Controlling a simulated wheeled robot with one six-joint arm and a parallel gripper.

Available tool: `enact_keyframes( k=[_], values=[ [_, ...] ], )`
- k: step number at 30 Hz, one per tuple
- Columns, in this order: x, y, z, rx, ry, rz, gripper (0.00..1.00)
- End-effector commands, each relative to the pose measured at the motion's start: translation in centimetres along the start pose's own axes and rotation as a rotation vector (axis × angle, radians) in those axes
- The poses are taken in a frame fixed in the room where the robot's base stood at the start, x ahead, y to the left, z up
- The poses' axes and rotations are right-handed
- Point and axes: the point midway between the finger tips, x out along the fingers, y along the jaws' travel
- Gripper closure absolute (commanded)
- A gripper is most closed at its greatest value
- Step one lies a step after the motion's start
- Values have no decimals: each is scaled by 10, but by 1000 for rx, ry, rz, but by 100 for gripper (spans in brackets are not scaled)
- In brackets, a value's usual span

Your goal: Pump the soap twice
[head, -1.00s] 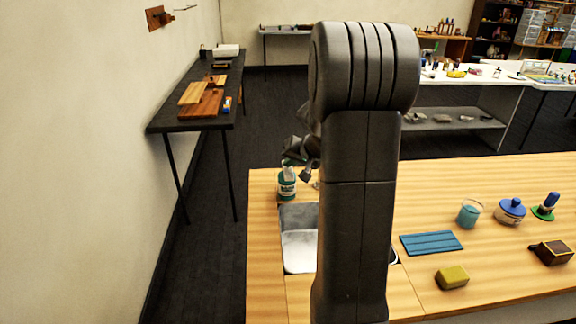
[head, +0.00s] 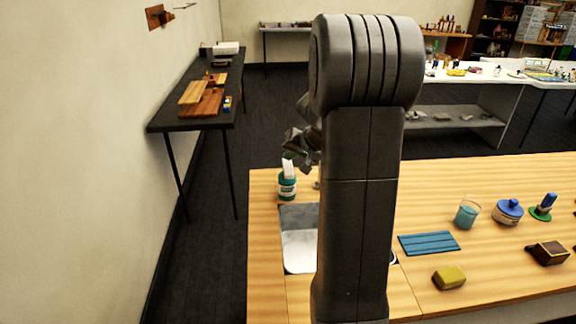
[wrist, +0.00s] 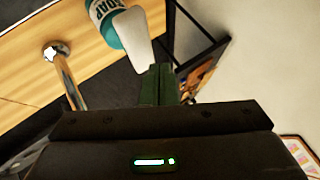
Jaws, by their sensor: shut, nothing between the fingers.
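The soap bottle (head: 287,188) stands upright on the counter behind the sink, teal and white with a white pump top (head: 288,168). In the wrist view, part of the bottle (wrist: 100,12) shows the word SOAP, and its white pump (wrist: 134,38) reaches close to my fingertips. My gripper (wrist: 158,72) is shut and empty, its green fingers together. In the head view, my gripper (head: 306,162) is just above and right of the pump, partly hidden by my arm. I cannot tell whether the fingers touch the pump.
The sink (head: 299,250) is in front of the bottle, with a metal faucet (wrist: 66,75) beside it. A blue mat (head: 429,243), a yellow sponge (head: 449,277), a teal-filled glass (head: 466,214) and a blue-lidded jar (head: 508,211) are at the right. A dark side table (head: 208,85) stands by the wall.

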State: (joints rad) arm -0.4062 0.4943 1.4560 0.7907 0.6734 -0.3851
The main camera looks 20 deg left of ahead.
Motion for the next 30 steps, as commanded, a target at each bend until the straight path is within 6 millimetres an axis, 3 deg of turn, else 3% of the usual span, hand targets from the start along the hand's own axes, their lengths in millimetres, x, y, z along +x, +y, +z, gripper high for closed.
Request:
enact_keyframes(
  k=[12,30],
  values=[
    [-30,-22,-22,0,0,0,100],
    [-31,-23,-22,0,0,0,100]
  ],
)
